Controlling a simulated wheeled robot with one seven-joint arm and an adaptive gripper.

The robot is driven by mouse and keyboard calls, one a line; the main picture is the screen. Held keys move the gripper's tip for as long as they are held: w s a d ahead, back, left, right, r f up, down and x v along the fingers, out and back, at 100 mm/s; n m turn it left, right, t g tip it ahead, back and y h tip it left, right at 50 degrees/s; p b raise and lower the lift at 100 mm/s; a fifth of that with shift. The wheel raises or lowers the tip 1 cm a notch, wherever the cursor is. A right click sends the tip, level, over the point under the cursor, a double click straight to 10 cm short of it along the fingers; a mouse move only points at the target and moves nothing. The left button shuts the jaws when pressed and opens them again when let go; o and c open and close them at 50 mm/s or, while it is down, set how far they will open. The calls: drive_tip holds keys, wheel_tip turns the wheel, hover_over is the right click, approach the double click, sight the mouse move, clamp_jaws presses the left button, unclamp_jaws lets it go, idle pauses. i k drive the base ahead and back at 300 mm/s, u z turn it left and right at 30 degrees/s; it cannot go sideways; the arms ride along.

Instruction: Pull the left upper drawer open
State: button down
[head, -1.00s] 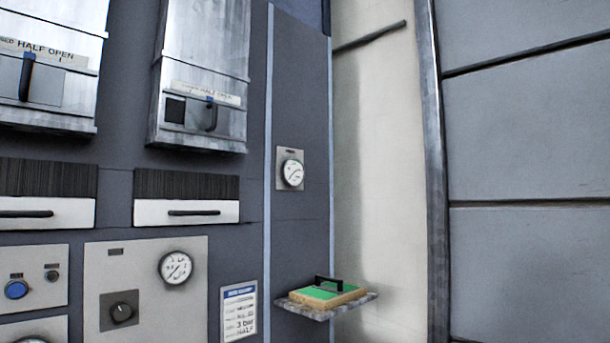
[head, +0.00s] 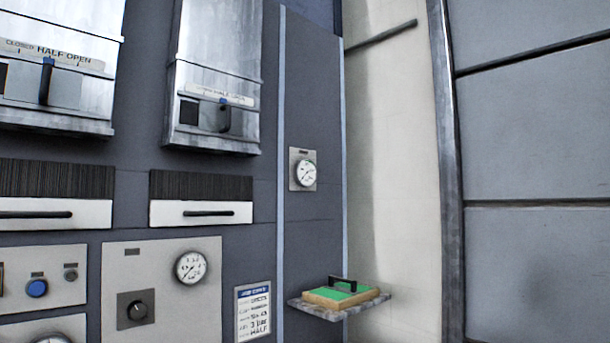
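Two white-fronted drawers with dark bar handles show in the head view, side by side under dark ribbed strips. The left one of these, a white drawer front (head: 85,222), is cut off by the left picture edge; its dark handle (head: 36,214) is in view. The right one, a white drawer front (head: 170,217), has a shorter dark handle (head: 211,213). Both look flush with the dark panel. I cannot tell whether another drawer lies beyond the left edge. My gripper is not in view.
Above are metal shutters (head: 217,45) with projecting handles. Below are a knob (head: 137,311), a gauge (head: 191,268) and a blue button (head: 37,288). A small shelf (head: 299,304) with a green-topped block (head: 322,297) juts out at the lower right. A grey wall (head: 540,130) stands at right.

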sight(17, 214)
drive_tip(key=u, duration=2.2)
drive_tip(key=k, duration=0.6)
drive_tip(key=z, duration=0.75)
drive_tip(key=i, duration=0.25)
